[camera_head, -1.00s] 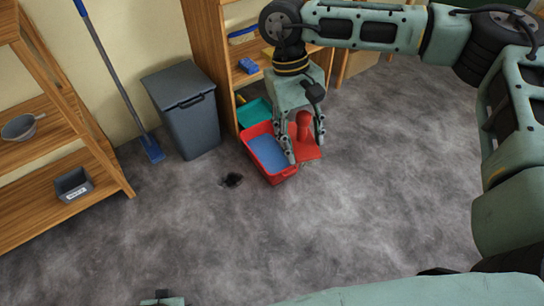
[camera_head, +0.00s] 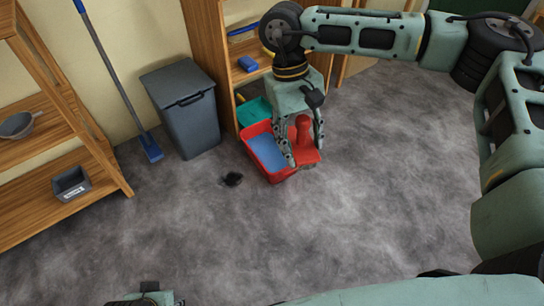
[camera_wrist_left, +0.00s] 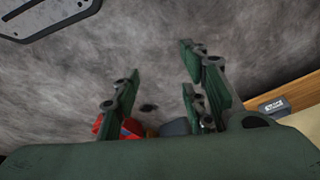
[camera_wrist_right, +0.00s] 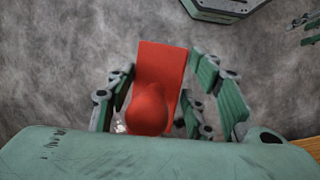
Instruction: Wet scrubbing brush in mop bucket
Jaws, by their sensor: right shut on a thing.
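The red scrubbing brush (camera_head: 303,129) has an upright knob handle on a flat block, with dark bristles partly visible beneath. My right gripper (camera_head: 305,150) is shut on it, with one finger on each side. The brush also shows between the fingers in the right wrist view (camera_wrist_right: 158,65). The red mop bucket (camera_head: 276,181) holds blue water (camera_head: 268,152) and stands just left of the brush. The brush is at the bucket's right side, not over the water; its exact height is unclear. My left gripper (camera_wrist_left: 160,62) is open and empty, and barely shows at the head view's bottom edge.
A grey bin (camera_head: 184,112) and a blue mop (camera_head: 151,148) stand left. A dark spot (camera_head: 232,179) marks the floor. The floor in front is clear.

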